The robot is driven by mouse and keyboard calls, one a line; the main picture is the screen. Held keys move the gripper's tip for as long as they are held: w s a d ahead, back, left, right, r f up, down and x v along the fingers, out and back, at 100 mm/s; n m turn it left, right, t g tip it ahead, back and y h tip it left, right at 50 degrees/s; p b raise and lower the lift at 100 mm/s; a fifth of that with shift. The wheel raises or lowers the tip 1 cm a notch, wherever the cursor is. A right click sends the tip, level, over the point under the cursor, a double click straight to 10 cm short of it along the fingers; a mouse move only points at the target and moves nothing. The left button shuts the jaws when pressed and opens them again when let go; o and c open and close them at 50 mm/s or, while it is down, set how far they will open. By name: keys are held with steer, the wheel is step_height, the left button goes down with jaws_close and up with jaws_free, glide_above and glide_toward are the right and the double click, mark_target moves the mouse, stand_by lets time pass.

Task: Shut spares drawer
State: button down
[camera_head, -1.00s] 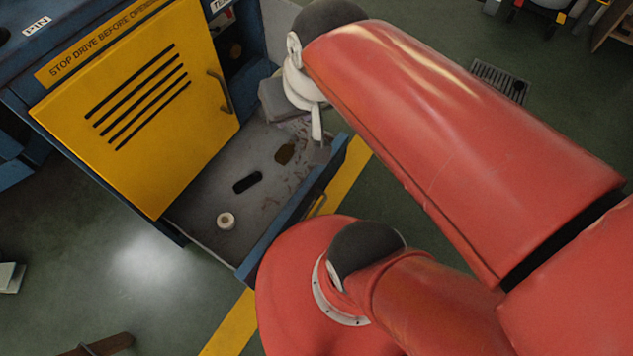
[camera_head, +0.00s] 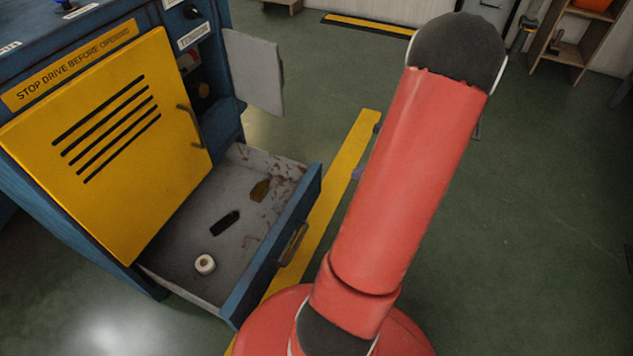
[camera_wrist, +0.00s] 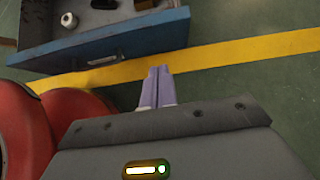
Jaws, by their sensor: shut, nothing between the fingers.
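The spares drawer (camera_head: 277,250) is pulled out below the yellow door of the blue machine.
The yellow door (camera_head: 110,135) stands above the drawer. A grey panel (camera_head: 254,72) sticks out from the machine's side. A yellow floor stripe (camera_head: 345,170) runs past the drawer front. Open green floor lies to the right; a wooden shelf (camera_head: 566,56) stands at the back right.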

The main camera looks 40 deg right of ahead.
steer(key=b, duration=0.3)
glide_toward(313, 180)
steer(key=x, duration=0.5)
steer(key=shift+s+d+f, duration=0.1)
steer(key=shift+s+f, duration=0.1)
steer(key=shift+f, duration=0.3)
steer(key=shift+w, duration=0.45)
steer(key=shift+a, duration=0.2)
steer(key=w+a, duration=0.3)
steer(key=w, duration=0.5)
steer(key=w+a+p, duration=0.1)
steer(key=w+a, duration=0.3)
steer(key=w, duration=0.5)
steer(key=w+a, duration=0.3)
steer(key=w, duration=0.6)
steer(key=shift+w+a, duration=0.2)
steer(key=shift+a, duration=0.2)
steer(key=shift+a+r, duration=0.1)
steer(key=shift+r, duration=0.05)
